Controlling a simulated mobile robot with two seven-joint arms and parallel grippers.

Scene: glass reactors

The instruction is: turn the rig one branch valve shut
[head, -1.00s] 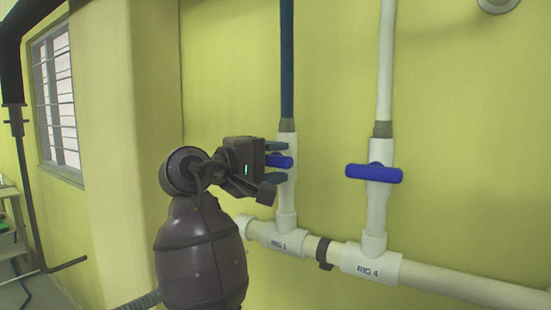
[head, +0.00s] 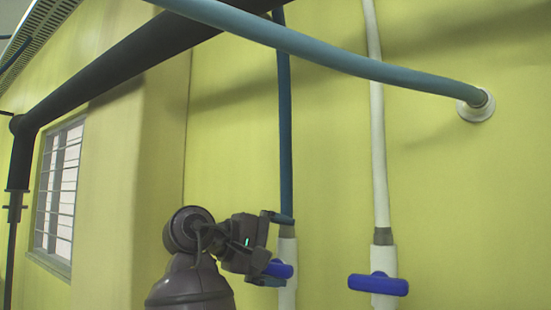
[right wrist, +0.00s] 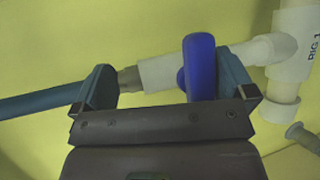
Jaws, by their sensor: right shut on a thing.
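The rig one branch valve has a blue handle (head: 279,269) on a white vertical pipe below a dark blue hose. It also shows in the right wrist view (right wrist: 200,66), lying crosswise to its pipe, near the RIG 1 label (right wrist: 314,47). My right gripper (head: 272,249) is at this handle and holds it between its fingers. In the right wrist view the handle lies close to the right finger of my gripper (right wrist: 168,82), with a gap towards the left finger. The handle's far end is partly hidden by the gripper. My left gripper is out of view.
A second blue valve handle (head: 378,284) sits crosswise on the white pipe to the right. A teal pipe (head: 350,58) crosses above and meets a white wall fitting (head: 476,106). A thick dark pipe (head: 110,68) and a barred window (head: 60,195) are at left.

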